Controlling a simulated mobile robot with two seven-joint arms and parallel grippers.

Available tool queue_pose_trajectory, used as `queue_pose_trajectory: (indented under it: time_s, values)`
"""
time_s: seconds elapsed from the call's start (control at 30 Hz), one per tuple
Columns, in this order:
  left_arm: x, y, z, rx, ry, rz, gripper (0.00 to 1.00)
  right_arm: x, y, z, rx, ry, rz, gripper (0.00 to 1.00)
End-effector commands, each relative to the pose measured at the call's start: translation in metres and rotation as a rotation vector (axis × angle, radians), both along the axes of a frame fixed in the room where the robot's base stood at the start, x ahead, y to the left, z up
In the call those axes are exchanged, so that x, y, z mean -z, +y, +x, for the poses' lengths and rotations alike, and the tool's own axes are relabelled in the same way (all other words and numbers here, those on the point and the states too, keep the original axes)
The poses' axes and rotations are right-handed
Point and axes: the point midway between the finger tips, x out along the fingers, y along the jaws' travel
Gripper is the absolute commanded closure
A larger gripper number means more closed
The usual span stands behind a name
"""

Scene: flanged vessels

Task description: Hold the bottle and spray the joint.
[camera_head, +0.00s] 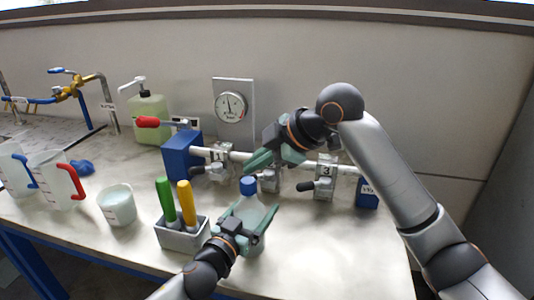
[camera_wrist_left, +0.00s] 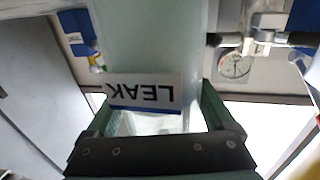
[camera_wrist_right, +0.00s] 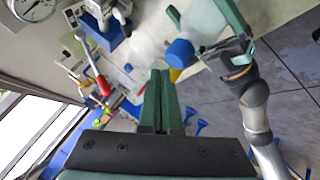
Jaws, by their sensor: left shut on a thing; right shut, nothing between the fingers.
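A translucent bottle (camera_head: 262,213) with a blue cap (camera_head: 249,186) stands at the front middle of the bench. My left gripper (camera_head: 245,232) is shut around its body. In the left wrist view the bottle (camera_wrist_left: 150,40) shows a LEAK label (camera_wrist_left: 145,92), upside down, between the fingers. My right gripper (camera_head: 258,163) is shut and empty, just above and behind the cap; it also shows in the right wrist view (camera_wrist_right: 160,90), apart from the blue cap (camera_wrist_right: 180,53). The pipe (camera_head: 240,156) behind carries joints marked 1 (camera_head: 220,160) and 3 (camera_head: 325,175); a middle joint (camera_head: 269,180) is partly hidden by my right gripper.
A grey holder (camera_head: 180,238) with green and yellow handled tools stands left of the bottle. Beakers (camera_head: 118,208), a blue crumpled item (camera_head: 82,167) and a green pump bottle (camera_head: 149,118) are further left. A gauge (camera_head: 230,106) stands behind the pipe. The bench's front right is clear.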

Motion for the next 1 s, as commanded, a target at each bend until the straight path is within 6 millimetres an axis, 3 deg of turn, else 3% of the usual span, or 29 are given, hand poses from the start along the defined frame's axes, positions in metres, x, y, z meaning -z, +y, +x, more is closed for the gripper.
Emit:
queue_pose_trajectory:
  time_s: [0.07, 0.1, 0.17, 0.57, 1.0]
  values:
    - [0.000, 0.000, 0.000, 0.000, 0.001, 0.001, 1.00, 0.000, 0.000, 0.000, 0.000, 0.000, 0.000, 1.00]
    - [0.000, 0.000, 0.000, 0.000, 0.001, 0.001, 0.08, 0.000, 0.000, 0.000, 0.000, 0.000, 0.000, 1.00]
    - [0.000, 0.000, 0.000, 0.000, 0.001, 0.001, 0.02, 0.000, 0.000, 0.000, 0.000, 0.000, 0.000, 1.00]
    - [0.001, 0.005, -0.007, -0.001, 0.002, 0.001, 0.00, 0.000, 0.000, 0.000, 0.000, 0.000, 0.000, 1.00]
    - [0.002, 0.045, -0.074, -0.001, 0.004, 0.000, 0.00, 0.000, 0.000, 0.000, 0.000, 0.000, 0.000, 1.00]
